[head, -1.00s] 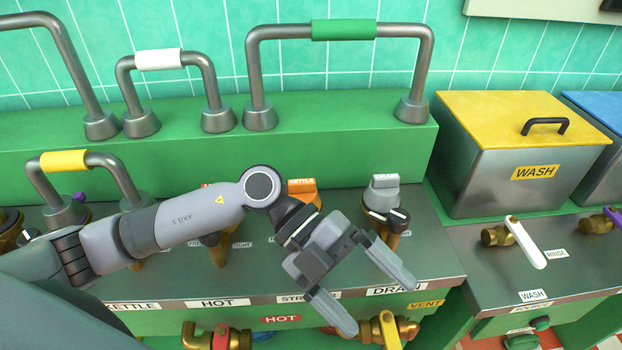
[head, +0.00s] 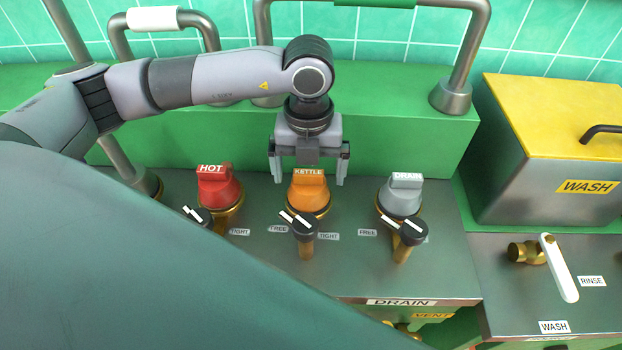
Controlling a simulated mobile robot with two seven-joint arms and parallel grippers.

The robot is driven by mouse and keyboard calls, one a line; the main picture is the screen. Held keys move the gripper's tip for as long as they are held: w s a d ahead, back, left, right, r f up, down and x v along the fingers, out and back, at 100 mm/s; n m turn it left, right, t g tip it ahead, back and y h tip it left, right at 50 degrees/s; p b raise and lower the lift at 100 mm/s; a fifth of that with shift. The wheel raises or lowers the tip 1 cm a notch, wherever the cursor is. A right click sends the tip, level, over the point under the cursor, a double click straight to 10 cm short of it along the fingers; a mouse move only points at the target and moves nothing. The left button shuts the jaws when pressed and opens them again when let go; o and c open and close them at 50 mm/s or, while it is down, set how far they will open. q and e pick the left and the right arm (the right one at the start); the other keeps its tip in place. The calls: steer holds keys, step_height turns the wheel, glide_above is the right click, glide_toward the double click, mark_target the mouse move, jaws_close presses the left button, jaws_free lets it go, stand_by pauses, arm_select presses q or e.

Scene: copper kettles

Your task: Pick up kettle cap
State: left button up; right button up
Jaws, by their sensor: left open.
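The kettle cap (head: 308,192) is orange with a white KETTLE label, and sits on a brass fitting on the metal counter, between the red and grey caps. My left gripper (head: 308,178) points down over it with its two fingers spread, one to each side of the cap's top in the picture. I cannot tell whether the fingers touch it or are still above or behind it. A black-topped brass lever (head: 305,233) stands in front of the cap, by FREE and TIGHT labels. My right gripper is not in view.
The red HOT cap (head: 217,187) stands left and the grey DRAIN cap (head: 405,195) right, each with a lever. A green ledge (head: 420,140) with metal pipe handles rises behind. A yellow-lidded WASH tank (head: 540,185) is at right. My arm hides the counter's left side.

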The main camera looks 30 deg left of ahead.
mark_target(309, 183)
arm_select(q)
step_height(309, 183, down, 4)
steer(key=shift+a+f+p, duration=0.1)
steer(key=shift+f+p, duration=0.15)
steer(key=shift+p, duration=0.1)
steer(key=shift+w, duration=0.1)
steer(key=shift+c, duration=0.3)
steer(key=c, duration=0.8)
steer(key=shift+r, duration=0.15)
step_height(309, 183, up, 20)
steer(key=shift+f+b, duration=0.1)
steer(key=shift+b, duration=0.55)
